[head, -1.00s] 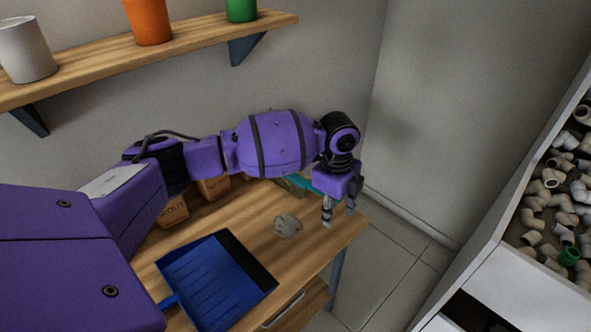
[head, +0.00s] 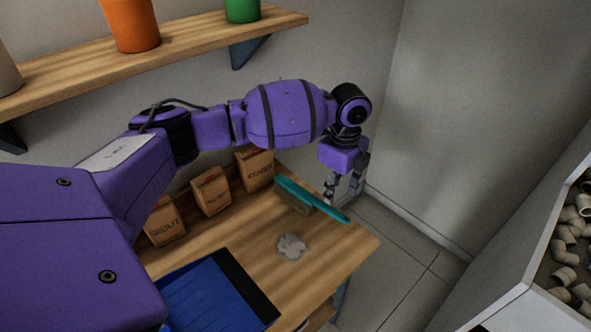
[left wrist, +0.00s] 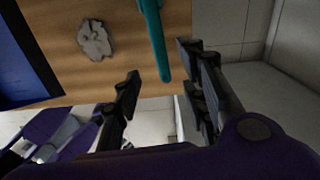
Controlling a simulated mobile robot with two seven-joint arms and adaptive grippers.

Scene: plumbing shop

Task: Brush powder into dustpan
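The brush (head: 318,202), with a teal back and handle and brown bristles, lies on the wooden table beside the paper bags. Its handle points right, towards the table's edge. My left gripper (head: 345,188) is open at the handle end. In the left wrist view the teal handle (left wrist: 155,38) reaches into the gap between the spread fingers (left wrist: 163,84), with space on both sides. The grey powder pile (head: 292,246) lies on the table in front of the brush. The blue dustpan (head: 205,297) lies left of the powder, its dark lip facing it.
Several brown paper bags (head: 211,194) stand along the wall at the back of the table (head: 330,255). A shelf (head: 190,52) with pots is above. A bin of pipe fittings (head: 565,245) is at the right. Floor shows between table and bin.

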